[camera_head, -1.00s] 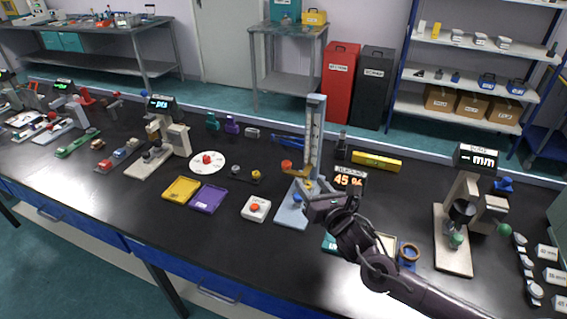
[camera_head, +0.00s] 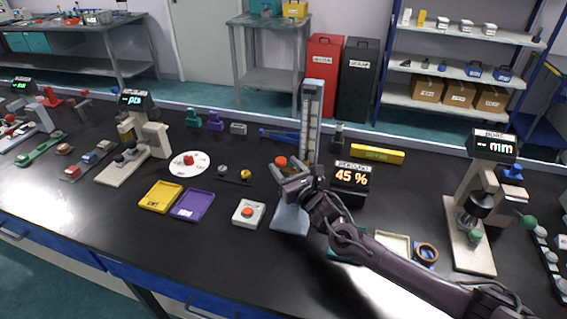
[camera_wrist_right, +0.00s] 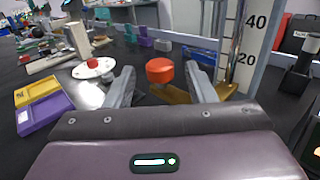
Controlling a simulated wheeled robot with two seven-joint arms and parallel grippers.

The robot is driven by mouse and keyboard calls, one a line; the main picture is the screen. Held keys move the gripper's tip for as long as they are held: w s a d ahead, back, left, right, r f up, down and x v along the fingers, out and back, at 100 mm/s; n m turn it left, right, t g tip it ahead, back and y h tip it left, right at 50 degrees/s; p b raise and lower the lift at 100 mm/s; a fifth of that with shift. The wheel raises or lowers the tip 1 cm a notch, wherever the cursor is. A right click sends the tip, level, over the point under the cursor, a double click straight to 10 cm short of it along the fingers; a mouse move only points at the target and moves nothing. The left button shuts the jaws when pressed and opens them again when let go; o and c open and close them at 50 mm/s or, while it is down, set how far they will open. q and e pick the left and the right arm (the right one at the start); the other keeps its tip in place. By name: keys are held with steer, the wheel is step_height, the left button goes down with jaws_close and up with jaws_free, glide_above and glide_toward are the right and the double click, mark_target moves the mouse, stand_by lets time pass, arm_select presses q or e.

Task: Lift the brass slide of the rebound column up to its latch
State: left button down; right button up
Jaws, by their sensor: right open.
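The rebound column (camera_head: 312,122) stands upright with its scale on a pale blue base (camera_head: 290,218). Its brass slide shows low on the column in the right wrist view (camera_wrist_right: 178,97), with a red-orange knob (camera_wrist_right: 160,70) on it. The knob also shows in the head view (camera_head: 281,161). My right gripper (camera_head: 284,178) is open in front of the slide. In the right wrist view its fingers (camera_wrist_right: 162,88) stand apart to either side of the knob, not visibly touching it. The latch cannot be made out. My left gripper is not in view.
A display reading 45 % (camera_head: 351,177) stands right of the column. A white box with a red button (camera_head: 248,213), a purple tray (camera_head: 193,204) and a yellow tray (camera_head: 160,196) lie to the left. A yellow bar (camera_head: 377,154) lies behind right.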

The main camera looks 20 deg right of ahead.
steer(key=shift+w+a+f, duration=0.1)
steer(key=shift+w+a, duration=0.05)
steer(key=shift+w, duration=0.65)
jaws_close()
